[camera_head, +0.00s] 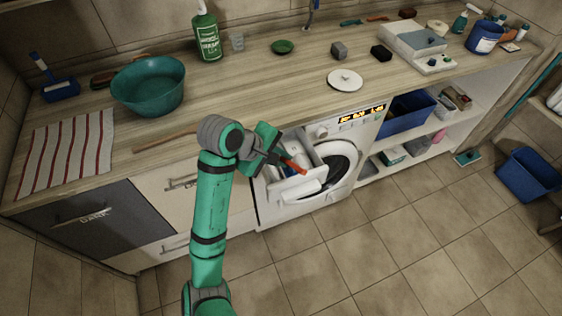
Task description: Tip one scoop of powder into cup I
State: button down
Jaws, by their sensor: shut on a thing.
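My gripper (272,158) is shut on the scoop, whose orange-red part (295,167) points down and to the right. The rest of the scoop is hidden or too small to make out, so I cannot tell whether it holds powder. The gripper is over the pulled-out detergent drawer (308,184) of the white washing machine (356,146). A small blue piece shows inside the drawer. My gripper partly covers the drawer, and I cannot tell which compartment is cup I. A blue tub (483,38) stands at the far right of the counter.
The washing machine's round door (341,166) is beside the drawer. The wooden counter (240,90) is above, with a green basin (147,85), a green bottle (207,36) and a white disc (344,80). A blue crate (528,173) stands on the tiled floor, which is otherwise mostly clear.

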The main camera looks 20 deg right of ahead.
jog(key=shift+w+d+r+g+y, duration=0.15)
jog(key=shift+r+g+y, duration=0.15)
jog(key=shift+r+y, duration=0.3)
jog(key=shift+w+d+r+g+y, duration=0.1)
jog(key=shift+r+g+y, duration=0.25)
jog(key=shift+y, duration=0.35)
jog(key=shift+w+d+r+g+y, duration=0.1)
jog(key=shift+d+r+g+y, duration=0.2)
jog(key=shift+r+g+y, duration=0.5)
jog(key=shift+w+d+r+g+y, duration=0.2)
jog(key=shift+r+y, duration=0.25)
jog(key=shift+y, duration=0.75)
jog(key=shift+s+d, duration=0.1)
jog(key=shift+s, duration=0.05)
